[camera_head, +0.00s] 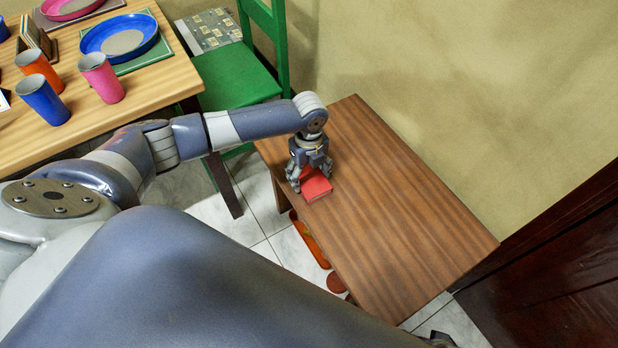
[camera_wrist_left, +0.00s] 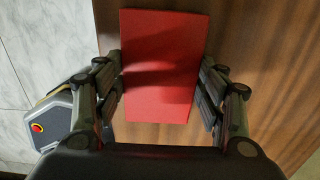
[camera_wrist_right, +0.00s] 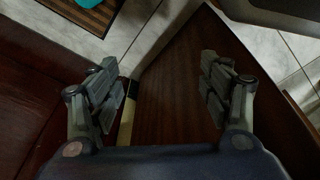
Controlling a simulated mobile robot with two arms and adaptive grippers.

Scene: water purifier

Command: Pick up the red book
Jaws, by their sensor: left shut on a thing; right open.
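The red book (camera_head: 316,187) lies on the wooden side table (camera_head: 390,230), near its left end. It also shows in the left wrist view (camera_wrist_left: 162,60), flat between the fingers. My left gripper (camera_head: 309,180) points down over the book, with its fingers shut on the book's two long sides; the gripper hides part of the book in the head view. In the right wrist view my right gripper (camera_wrist_right: 165,90) is open with nothing between its fingers, above a dark brown wooden surface.
A dining table (camera_head: 150,60) with plates and several cups stands at the upper left. A green chair (camera_head: 235,75) stands between it and the side table. A dark wooden door or cabinet (camera_head: 550,270) is at the right. The rest of the side table's top is clear.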

